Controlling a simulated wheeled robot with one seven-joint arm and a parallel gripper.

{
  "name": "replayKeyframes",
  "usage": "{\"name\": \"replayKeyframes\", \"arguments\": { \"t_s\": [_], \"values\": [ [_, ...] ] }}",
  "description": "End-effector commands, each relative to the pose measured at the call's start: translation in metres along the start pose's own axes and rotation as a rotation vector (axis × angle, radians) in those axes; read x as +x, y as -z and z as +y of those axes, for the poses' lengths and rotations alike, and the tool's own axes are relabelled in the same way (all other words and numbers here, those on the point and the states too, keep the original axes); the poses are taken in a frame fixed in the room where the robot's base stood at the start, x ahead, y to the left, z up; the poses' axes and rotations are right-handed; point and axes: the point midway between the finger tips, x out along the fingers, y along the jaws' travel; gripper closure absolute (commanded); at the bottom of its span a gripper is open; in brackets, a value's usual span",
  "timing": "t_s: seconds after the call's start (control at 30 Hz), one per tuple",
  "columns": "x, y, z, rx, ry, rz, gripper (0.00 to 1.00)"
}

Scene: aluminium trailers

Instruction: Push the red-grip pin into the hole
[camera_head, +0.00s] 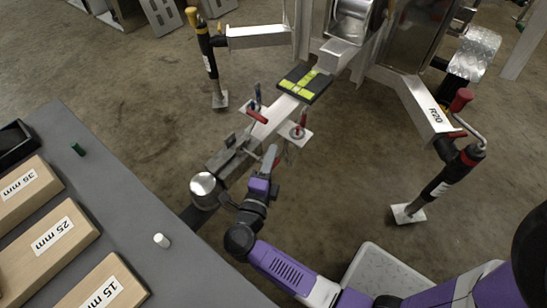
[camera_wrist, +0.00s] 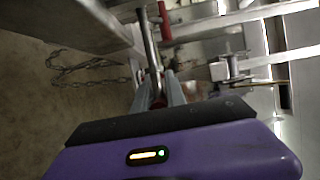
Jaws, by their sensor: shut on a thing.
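My gripper (camera_head: 269,160) is beside the trailer's drawbar, just to the right of the coupler. In the wrist view its two fingers (camera_wrist: 160,82) are shut on the red-grip pin (camera_wrist: 157,101). The red part shows low between the fingers, and a bright metal rod runs forward from there. In the head view the held pin is tiny and mostly covered by my gripper. The hole cannot be made out in either view.
The drawbar carries red handles, one on its left (camera_head: 257,117) and one on its right (camera_head: 298,131). A red grip (camera_wrist: 165,20) also shows ahead in the wrist view. Jack legs (camera_head: 443,185) stand either side. A grey table (camera_head: 140,215) with wooden blocks lies left.

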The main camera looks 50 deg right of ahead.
Motion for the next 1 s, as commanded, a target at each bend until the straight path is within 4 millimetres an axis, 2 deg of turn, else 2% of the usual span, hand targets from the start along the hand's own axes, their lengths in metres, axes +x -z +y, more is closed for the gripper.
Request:
{"name": "replayKeyframes", "arguments": {
  "t_s": [1.0],
  "values": [
    [0.009, -0.021, 0.000, 0.000, 0.001, 0.000, 1.00]
  ]
}}
